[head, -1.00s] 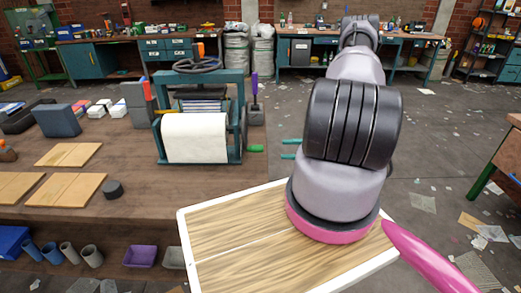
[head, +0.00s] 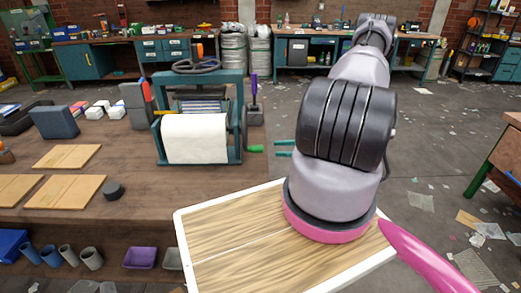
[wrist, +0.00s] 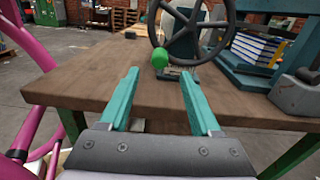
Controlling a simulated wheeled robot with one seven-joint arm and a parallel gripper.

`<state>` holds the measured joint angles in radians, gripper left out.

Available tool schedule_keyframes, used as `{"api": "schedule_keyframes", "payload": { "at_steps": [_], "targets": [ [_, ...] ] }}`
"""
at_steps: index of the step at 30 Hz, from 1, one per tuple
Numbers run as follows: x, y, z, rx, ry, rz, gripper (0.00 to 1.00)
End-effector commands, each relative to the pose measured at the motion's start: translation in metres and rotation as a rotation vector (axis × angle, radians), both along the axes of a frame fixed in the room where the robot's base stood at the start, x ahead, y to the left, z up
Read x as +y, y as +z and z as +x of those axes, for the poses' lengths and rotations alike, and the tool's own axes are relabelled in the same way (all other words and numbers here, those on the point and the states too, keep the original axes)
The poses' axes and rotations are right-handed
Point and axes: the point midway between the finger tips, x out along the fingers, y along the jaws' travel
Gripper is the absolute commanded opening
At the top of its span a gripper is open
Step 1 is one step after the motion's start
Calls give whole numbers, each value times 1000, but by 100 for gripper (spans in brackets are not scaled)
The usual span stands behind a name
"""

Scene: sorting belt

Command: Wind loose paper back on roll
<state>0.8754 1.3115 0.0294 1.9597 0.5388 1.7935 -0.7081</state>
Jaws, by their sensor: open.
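A white paper roll or sheet (head: 195,138) shows on the front of a teal press-like machine (head: 238,100) on the workbench. A dark spoked side wheel with a green handle (head: 254,149) is on the machine's right side. In the wrist view the wheel (wrist: 192,30) and its green knob (wrist: 160,58) are just beyond my fingers. My gripper (wrist: 160,85) has two teal fingers, open and empty, apart from the knob. In the head view my gripper (head: 284,148) is right of the green handle, partly hidden by my arm.
The brown bench (head: 150,190) holds wooden boards (head: 66,156), a dark round puck (head: 113,190) and a grey-blue block (head: 54,121) left of the machine. A purple-handled tool (head: 253,95) stands behind the wheel. Floor right of the bench is open, with paper scraps.

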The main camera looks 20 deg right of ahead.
Motion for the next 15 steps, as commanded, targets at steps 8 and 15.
{"api": "schedule_keyframes", "payload": {
  "at_steps": [8,15],
  "targets": [
    [50,0,19,3,4,2,65],
    [72,0,29,2,1,2,65]
  ]
}}
